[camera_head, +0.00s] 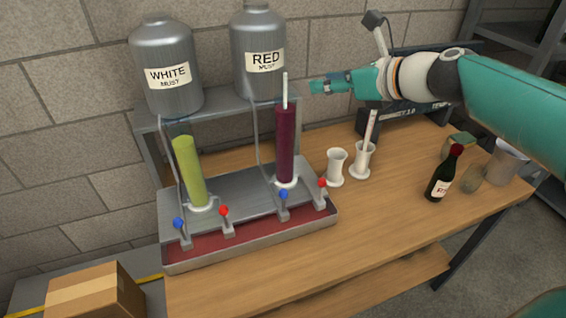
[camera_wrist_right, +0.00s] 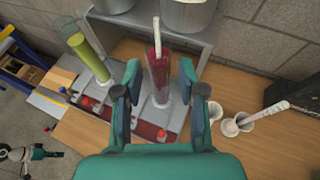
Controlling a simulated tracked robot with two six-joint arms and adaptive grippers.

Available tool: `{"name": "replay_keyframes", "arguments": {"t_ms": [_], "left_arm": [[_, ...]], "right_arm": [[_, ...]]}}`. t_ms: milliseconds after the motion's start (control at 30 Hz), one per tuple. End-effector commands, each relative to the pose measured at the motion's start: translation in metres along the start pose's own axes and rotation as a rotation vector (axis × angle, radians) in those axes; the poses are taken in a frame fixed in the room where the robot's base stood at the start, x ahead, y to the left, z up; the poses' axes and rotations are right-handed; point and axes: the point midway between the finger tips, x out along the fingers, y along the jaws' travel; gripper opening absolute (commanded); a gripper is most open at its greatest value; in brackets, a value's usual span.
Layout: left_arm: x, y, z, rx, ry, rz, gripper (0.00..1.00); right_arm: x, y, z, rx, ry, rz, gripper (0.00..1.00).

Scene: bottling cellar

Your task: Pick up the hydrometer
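A thin white hydrometer stem (camera_head: 285,90) stands out of the top of a tall cylinder of dark red liquid (camera_head: 285,145). The stem also shows in the right wrist view (camera_wrist_right: 157,38); its lower part is hidden in the liquid. A second white stick (camera_head: 371,128) leans in a white holder (camera_head: 361,163) to the right. My right gripper (camera_head: 313,87) is just right of the stem's top in the head view. In the right wrist view its fingers (camera_wrist_right: 160,80) are apart and empty, with the red cylinder seen between them. A teal and dark part, apparently my left arm (camera_wrist_right: 38,154), shows at lower left; its fingers are unclear.
A yellow-green cylinder (camera_head: 190,172) stands on the left of the metal tray (camera_head: 250,252), which has red and blue valves. Metal WHITE (camera_head: 165,45) and RED (camera_head: 260,30) tanks stand behind. A white cup (camera_head: 336,167) and dark bottle (camera_head: 443,178) stand right. The front table is clear.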

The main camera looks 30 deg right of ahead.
Motion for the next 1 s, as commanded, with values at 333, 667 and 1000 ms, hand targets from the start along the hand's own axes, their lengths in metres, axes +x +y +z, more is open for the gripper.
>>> {"name": "replay_keyframes", "arguments": {"t_ms": [333,667,1000], "left_arm": [[-0.002,0.001,0.0,0.0,0.0,0.0,0.38],[-0.009,0.003,0.0,0.0,0.0,0.0,0.38],[-0.011,0.004,0.0,0.0,0.0,0.0,0.38]], "right_arm": [[0.061,-0.003,-0.001,0.004,0.001,-0.006,0.4],[0.084,0.001,0.007,0.003,0.001,-0.005,0.4],[0.119,0.003,0.011,0.004,0.0,-0.009,0.4]]}}
